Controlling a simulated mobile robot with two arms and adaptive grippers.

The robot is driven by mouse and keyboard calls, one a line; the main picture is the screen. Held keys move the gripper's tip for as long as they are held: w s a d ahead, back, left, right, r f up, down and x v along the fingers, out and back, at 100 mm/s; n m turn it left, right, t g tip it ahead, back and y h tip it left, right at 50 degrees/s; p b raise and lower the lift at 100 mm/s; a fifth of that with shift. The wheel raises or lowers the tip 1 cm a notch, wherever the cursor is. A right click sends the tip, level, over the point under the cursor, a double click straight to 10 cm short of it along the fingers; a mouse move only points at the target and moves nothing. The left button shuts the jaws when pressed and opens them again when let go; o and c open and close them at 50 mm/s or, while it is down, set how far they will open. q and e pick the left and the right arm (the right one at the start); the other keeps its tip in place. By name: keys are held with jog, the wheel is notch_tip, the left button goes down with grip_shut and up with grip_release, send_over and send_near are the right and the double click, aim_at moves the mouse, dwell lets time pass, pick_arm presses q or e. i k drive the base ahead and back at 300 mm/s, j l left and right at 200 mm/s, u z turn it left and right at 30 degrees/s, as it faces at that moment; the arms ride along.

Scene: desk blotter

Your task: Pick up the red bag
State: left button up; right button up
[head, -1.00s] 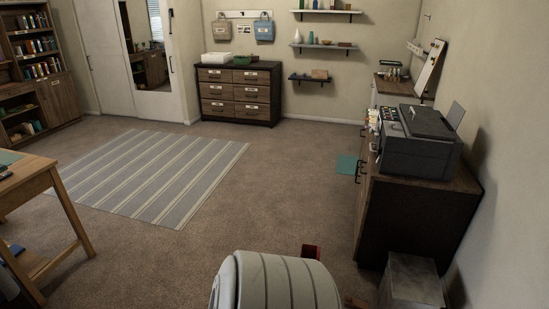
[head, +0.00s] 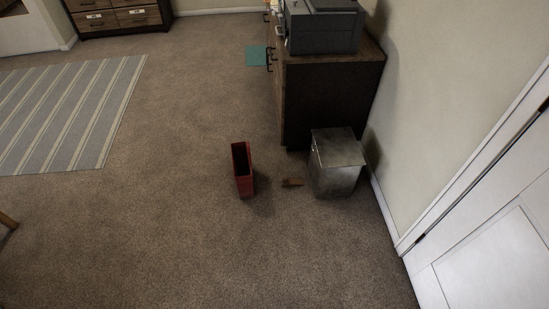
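A red bag (head: 243,170) stands upright on the brown carpet near the middle of the head view. It is narrow and box-like, with a dark open top. It stands apart from the things around it. Neither of my grippers shows in this view.
Behind is a dark wooden cabinet (head: 331,95) with a printer (head: 323,28). A striped rug (head: 68,115) lies left. Carpet around the bag's front and left is clear.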

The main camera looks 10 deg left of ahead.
aim_at(241, 153)
jog(key=u, duration=0.5)
jog(key=z, duration=0.35)
jog(key=i+j+z, duration=0.65)
jog(key=j, duration=0.3)
jog(key=i+j+z, duration=0.25)
jog(key=j, duration=0.15)
